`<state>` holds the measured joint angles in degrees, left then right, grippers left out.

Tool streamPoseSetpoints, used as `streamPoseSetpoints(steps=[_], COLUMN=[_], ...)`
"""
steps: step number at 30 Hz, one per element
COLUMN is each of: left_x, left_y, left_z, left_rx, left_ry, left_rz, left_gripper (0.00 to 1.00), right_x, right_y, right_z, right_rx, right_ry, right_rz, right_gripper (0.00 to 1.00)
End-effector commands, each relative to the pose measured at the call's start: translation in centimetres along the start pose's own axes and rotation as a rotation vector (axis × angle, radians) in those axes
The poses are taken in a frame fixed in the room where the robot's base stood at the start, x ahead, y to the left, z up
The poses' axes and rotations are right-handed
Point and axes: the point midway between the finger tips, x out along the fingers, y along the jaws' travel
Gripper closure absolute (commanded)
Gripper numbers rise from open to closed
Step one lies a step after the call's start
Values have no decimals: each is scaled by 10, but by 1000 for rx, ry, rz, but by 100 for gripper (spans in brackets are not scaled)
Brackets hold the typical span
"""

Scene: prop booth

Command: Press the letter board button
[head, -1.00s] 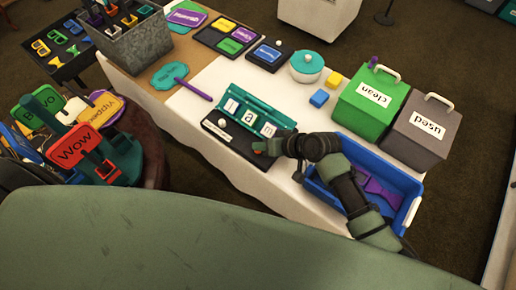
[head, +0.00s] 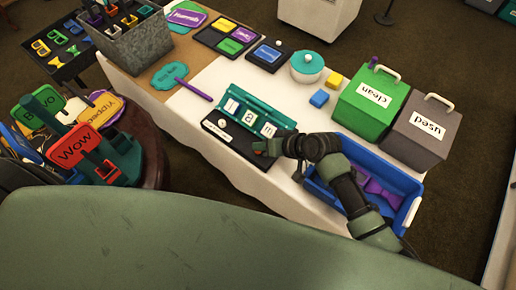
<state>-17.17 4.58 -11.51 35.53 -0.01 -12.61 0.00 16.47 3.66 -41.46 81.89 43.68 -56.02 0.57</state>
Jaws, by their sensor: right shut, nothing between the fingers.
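The letter board (head: 250,103) is a teal rack on a black base, on the white-covered table. It holds pale letter tiles that read "I a m". A small white round button (head: 222,123) and a white label strip (head: 216,132) sit on the base's left part. My right gripper (head: 262,147) is shut and empty, low over the right front part of the base, to the right of the button and apart from it. I cannot tell whether its tips touch the base. My left gripper is not in view.
A blue bin (head: 408,213) with purple things inside lies under my right arm. A teal-lidded pot (head: 306,67) and small blocks stand behind the board. Word signs (head: 75,150) fill a round stand at left.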

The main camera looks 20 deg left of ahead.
Motion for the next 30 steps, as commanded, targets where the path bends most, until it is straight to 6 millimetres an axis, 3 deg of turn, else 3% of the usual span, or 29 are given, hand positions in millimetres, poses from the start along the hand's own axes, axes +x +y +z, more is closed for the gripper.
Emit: streamPoseSetpoints(steps=[30], left_x=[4], left_y=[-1], left_z=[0], left_rx=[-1], left_ry=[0], left_rz=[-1], left_gripper=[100], right_x=[6], right_y=[4], right_z=[5], right_rx=[0], right_ry=[-1], right_rz=[0], right_gripper=[100])
